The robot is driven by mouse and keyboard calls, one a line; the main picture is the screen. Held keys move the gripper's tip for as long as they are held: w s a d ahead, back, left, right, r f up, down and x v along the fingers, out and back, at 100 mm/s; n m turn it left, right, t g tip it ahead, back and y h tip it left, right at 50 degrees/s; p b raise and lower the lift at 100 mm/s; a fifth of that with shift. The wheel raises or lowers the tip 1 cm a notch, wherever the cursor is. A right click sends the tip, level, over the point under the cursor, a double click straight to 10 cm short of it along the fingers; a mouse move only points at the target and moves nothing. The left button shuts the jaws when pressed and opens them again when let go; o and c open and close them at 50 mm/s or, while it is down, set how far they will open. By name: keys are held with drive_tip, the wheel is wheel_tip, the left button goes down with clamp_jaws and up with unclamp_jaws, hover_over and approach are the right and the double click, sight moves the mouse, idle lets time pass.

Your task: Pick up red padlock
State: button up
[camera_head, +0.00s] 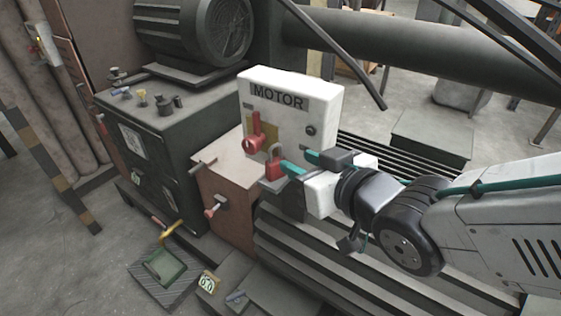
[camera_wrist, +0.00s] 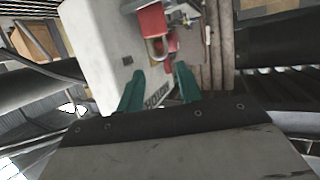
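The red padlock (camera_head: 274,169) sits low in front of the white MOTOR box, its grey shackle upward. In the wrist view the padlock (camera_wrist: 152,21) appears upside down near the top, its shackle pointing down the picture. My gripper (camera_head: 297,161) is open, with its teal fingers apart, just right of the padlock. In the wrist view the gap between the fingers (camera_wrist: 159,75) is empty, and the padlock lies beyond the fingertips. In the head view a fingertip overlaps the padlock's right edge; I cannot tell whether they touch.
The white MOTOR box (camera_head: 318,104) stands behind the padlock, with a red switch handle (camera_head: 254,142) on its face. A brown cabinet (camera_head: 228,175) and a dark control box (camera_head: 160,125) stand to the left.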

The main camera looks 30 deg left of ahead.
sight(277, 148)
drive_tip(key=x, duration=0.7)
drive_tip(key=shift+w+r, duration=0.1)
drive_tip(key=shift+r, duration=0.05)
clamp_jaws()
